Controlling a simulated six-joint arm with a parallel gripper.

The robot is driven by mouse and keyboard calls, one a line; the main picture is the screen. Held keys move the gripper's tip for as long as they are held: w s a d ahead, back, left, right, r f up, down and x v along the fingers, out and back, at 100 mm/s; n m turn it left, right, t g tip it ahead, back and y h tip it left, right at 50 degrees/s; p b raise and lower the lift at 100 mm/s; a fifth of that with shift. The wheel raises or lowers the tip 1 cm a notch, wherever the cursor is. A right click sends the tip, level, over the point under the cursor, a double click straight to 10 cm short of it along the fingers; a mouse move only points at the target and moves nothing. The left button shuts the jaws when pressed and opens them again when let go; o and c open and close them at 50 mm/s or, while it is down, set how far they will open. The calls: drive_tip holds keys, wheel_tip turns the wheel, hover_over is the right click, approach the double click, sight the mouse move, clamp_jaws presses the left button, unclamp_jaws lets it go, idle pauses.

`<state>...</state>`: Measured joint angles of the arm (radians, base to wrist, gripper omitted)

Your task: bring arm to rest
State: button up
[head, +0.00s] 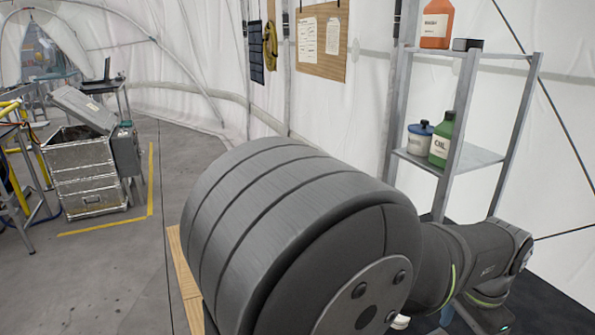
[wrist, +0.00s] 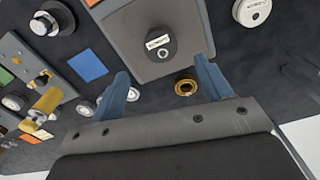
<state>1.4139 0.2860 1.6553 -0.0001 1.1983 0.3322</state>
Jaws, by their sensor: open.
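My gripper (wrist: 162,68) shows in the wrist view as two blue fingers spread well apart, with nothing held between them. It is open above a dark work surface (wrist: 235,60). A grey plate (wrist: 185,62) with a labelled round black piece (wrist: 158,42) on it lies beyond the fingertips. A brass ring (wrist: 186,87) lies between the fingers, nearer the palm. I cannot tell how high the fingers are above these.
In the wrist view, a blue square (wrist: 88,65), a yellow cylinder (wrist: 47,102) and a grey panel (wrist: 28,62) lie to the left. A white round piece (wrist: 252,12) is at the top right. In the head view, a metal shelf (head: 475,155) with bottles stands behind my arm.

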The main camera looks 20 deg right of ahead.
wheel_tip(320, 180, down, 10)
drive_tip(key=shift+a+r, duration=0.1)
drive_tip(key=shift+r, duration=0.05)
drive_tip(key=r, duration=0.5)
drive_tip(key=shift+s, duration=0.35)
drive_tip(key=s+a+r, duration=0.4)
drive_tip(key=s+r, duration=0.3)
drive_tip(key=s, duration=0.4)
drive_tip(key=w+d+f, duration=0.3)
drive_tip(key=w+d, duration=0.4)
drive_tip(key=w, duration=0.1)
drive_tip(key=w+d+f, duration=0.2)
drive_tip(key=w+d, duration=0.4)
drive_tip(key=w, duration=0.2)
drive_tip(key=w+f, duration=0.2)
drive_tip(key=w, duration=0.1)
drive_tip(key=w+d+f, duration=0.1)
drive_tip(key=w+f, duration=0.1)
drive_tip(key=w, duration=0.2)
drive_tip(key=w+f, duration=0.2)
drive_tip(key=w, duration=0.2)
drive_tip(key=shift+w+d+f, duration=0.2)
drive_tip(key=shift+d+f, duration=0.15)
drive_tip(key=shift+w+d+f, duration=0.1)
drive_tip(key=shift+w+f, duration=0.2)
drive_tip(key=shift+w, duration=0.15)
